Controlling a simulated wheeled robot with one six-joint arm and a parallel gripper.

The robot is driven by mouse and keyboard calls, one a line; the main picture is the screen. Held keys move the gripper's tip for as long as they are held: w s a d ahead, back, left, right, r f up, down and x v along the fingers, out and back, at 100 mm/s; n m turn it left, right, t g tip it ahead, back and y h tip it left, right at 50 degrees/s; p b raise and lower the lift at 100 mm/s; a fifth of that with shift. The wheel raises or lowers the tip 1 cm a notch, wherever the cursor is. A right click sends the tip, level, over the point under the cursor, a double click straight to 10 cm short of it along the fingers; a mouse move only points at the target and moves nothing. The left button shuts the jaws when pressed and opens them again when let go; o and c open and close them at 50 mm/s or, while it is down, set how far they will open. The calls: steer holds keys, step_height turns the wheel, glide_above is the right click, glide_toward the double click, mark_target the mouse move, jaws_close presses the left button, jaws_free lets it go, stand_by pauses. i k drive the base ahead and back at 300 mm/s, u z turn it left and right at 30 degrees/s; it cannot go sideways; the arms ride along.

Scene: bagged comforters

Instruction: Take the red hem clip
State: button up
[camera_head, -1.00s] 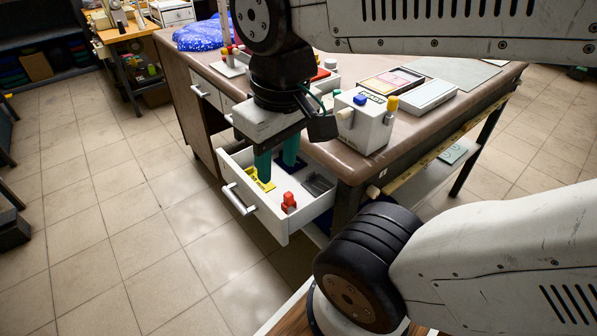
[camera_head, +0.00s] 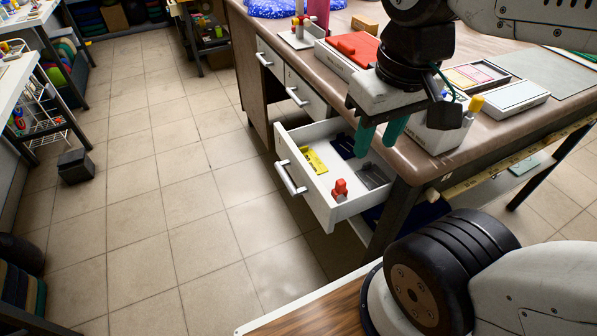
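The red hem clip (camera_head: 340,190) stands in the near front corner of an open white drawer (camera_head: 322,210). My gripper (camera_head: 380,138) has two green fingers pointing down. It is above the back right part of the drawer, up and to the right of the clip, and does not touch it. The fingers stand apart with a gap between them, and nothing shows in it. The clip is in plain view.
The drawer also holds a yellow packet (camera_head: 314,160), a dark blue item (camera_head: 345,147) and a grey tray (camera_head: 374,176). The brown worktop (camera_head: 415,165) edges the drawer on the right.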

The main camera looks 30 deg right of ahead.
mark_target(341, 187)
steer(key=u, duration=1.2)
steer(key=k, duration=0.4)
steer(key=z, duration=0.15)
